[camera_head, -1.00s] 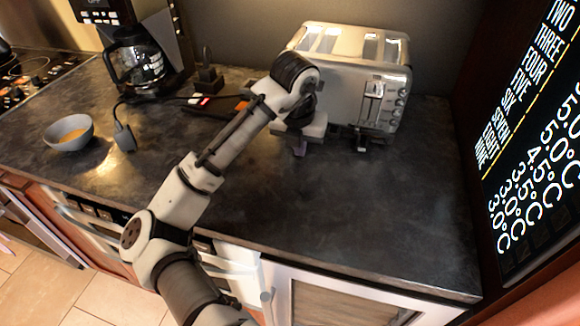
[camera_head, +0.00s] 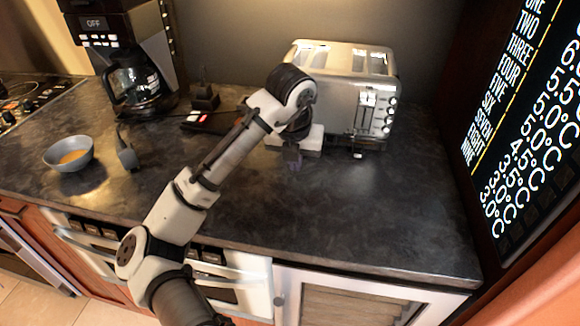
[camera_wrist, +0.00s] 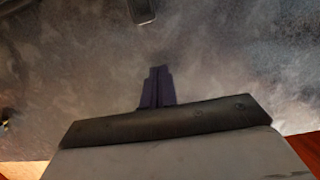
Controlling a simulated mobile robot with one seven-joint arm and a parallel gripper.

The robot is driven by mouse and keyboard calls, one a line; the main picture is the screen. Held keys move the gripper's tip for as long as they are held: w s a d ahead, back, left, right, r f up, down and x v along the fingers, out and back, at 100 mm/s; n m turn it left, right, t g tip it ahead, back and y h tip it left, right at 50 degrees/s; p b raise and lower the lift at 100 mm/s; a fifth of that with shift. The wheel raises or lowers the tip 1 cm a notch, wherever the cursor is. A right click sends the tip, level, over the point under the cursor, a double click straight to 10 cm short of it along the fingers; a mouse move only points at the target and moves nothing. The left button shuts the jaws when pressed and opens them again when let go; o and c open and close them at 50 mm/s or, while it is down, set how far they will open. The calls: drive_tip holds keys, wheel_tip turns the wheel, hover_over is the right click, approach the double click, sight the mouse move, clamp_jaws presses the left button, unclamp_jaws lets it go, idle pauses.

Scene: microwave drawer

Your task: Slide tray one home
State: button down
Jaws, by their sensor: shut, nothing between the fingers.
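My gripper (camera_head: 292,160) hangs above the dark counter, in front of the toaster, with nothing in its grasp. In the wrist view my gripper (camera_wrist: 157,80) has its two dark fingers together over bare countertop. No tray marked one can be made out. Under the counter's front edge are white-framed appliance fronts: one at left (camera_head: 85,240), one in the middle (camera_head: 245,285) partly behind my arm, and one with a window (camera_head: 345,305) at right. Whether any of them is slid out cannot be told.
A silver toaster (camera_head: 340,85) stands behind my gripper. A coffee maker (camera_head: 135,65) and a grey bowl (camera_head: 62,158) are at left. A lit number board (camera_head: 525,120) stands at right. The counter (camera_head: 390,215) is clear at front right.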

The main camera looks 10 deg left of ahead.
drive_tip(key=v, duration=0.7)
drive_tip(key=shift+d+r, duration=0.2)
drive_tip(key=c, duration=2.2)
unclamp_jaws()
